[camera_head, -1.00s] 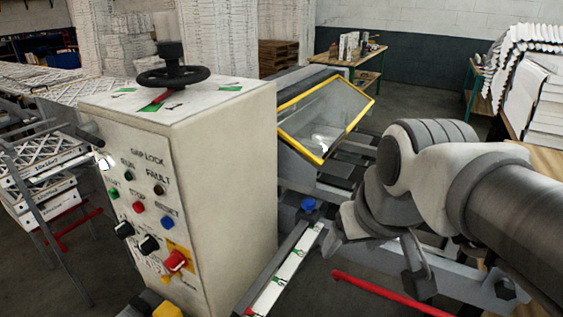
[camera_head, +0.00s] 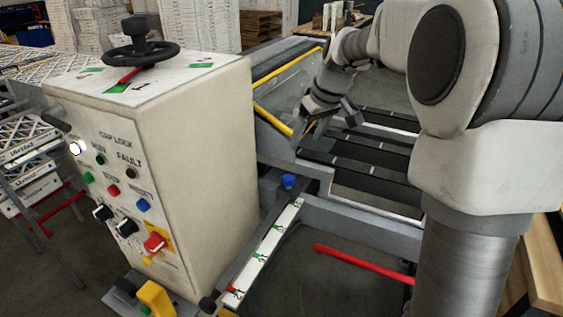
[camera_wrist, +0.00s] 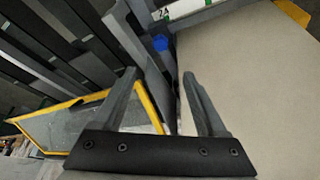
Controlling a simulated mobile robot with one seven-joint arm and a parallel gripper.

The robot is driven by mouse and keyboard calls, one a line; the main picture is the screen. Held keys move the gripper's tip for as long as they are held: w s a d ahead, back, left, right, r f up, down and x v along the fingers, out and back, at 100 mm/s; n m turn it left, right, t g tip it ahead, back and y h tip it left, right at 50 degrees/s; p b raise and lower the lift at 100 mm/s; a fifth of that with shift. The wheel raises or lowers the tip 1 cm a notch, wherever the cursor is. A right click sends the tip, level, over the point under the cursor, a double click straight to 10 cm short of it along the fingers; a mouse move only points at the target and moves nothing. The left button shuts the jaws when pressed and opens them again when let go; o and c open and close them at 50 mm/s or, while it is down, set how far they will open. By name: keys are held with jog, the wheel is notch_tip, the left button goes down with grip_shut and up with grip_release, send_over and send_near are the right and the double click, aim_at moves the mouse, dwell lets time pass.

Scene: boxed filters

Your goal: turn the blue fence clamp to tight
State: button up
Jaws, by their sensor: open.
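The blue fence clamp (camera_head: 289,181) is a small blue knob at the far end of the rail with a white scale strip (camera_head: 262,250), to the right of the control cabinet. It also shows in the wrist view (camera_wrist: 160,43), beyond my fingertips and near the cabinet side. My gripper (camera_head: 304,124) is above and beyond the clamp in the head view, near the yellow-framed guard. In the wrist view my two fingers (camera_wrist: 160,78) are apart with nothing between them. Nothing touches the clamp. Its turn position is too small to tell.
The control cabinet (camera_head: 170,140) with a black handwheel (camera_head: 138,52) on top stands left of the rail. The yellow-framed guard (camera_head: 280,80) is close to my gripper. A red bar (camera_head: 360,265) lies low on the right. Dark slats (camera_head: 370,150) spread behind the clamp.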

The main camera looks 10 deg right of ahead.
aim_at(289, 178)
jog(key=x, duration=1.7)
jog(key=shift+f, duration=0.15)
grip_shut()
